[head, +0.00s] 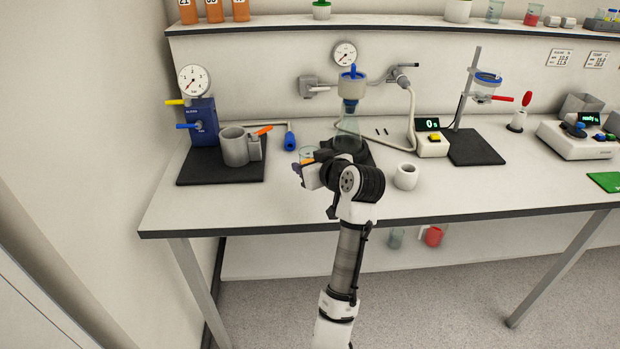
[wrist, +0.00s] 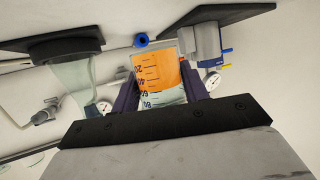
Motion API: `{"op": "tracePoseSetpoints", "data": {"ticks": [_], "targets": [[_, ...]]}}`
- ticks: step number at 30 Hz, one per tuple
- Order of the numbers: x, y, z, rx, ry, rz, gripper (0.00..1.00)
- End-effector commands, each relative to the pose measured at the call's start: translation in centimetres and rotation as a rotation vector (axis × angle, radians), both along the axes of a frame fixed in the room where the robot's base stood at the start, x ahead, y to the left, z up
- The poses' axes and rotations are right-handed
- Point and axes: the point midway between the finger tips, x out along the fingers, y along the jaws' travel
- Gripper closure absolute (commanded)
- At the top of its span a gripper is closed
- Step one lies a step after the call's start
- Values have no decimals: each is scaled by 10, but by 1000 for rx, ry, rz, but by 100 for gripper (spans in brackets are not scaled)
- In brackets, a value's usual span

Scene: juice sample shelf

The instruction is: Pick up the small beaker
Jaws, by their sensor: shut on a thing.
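The small beaker (wrist: 157,72) is clear glass with dark graduation marks and orange liquid, and it appears upside down in the wrist view. My gripper (wrist: 160,82) is shut on it, with a dark finger against each side. In the head view only a bit of the beaker (head: 306,152) shows past my gripper (head: 304,166), over the bench left of the filter flask. My wrist hides much of it there. I cannot tell whether its base touches the bench.
The filter flask (head: 349,128) with a funnel stands close behind my gripper. A white cup (head: 406,176) is to the right. The front-left bench surface (head: 200,207) is clear.

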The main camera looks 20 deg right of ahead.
Motion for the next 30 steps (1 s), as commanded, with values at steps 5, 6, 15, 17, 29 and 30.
{"op": "tracePoseSetpoints", "data": {"ticks": [5, 6, 15, 17, 29, 30], "targets": [[0, 0, 27, -2, -4, 0, 80], [0, 0, 33, -2, -4, 0, 80], [0, 0, 74, -1, -4, 1, 80], [0, 0, 81, -1, -4, 1, 80], [0, 0, 119, 0, -3, 0, 80], [0, 0, 121, 0, -2, 0, 80]]}}
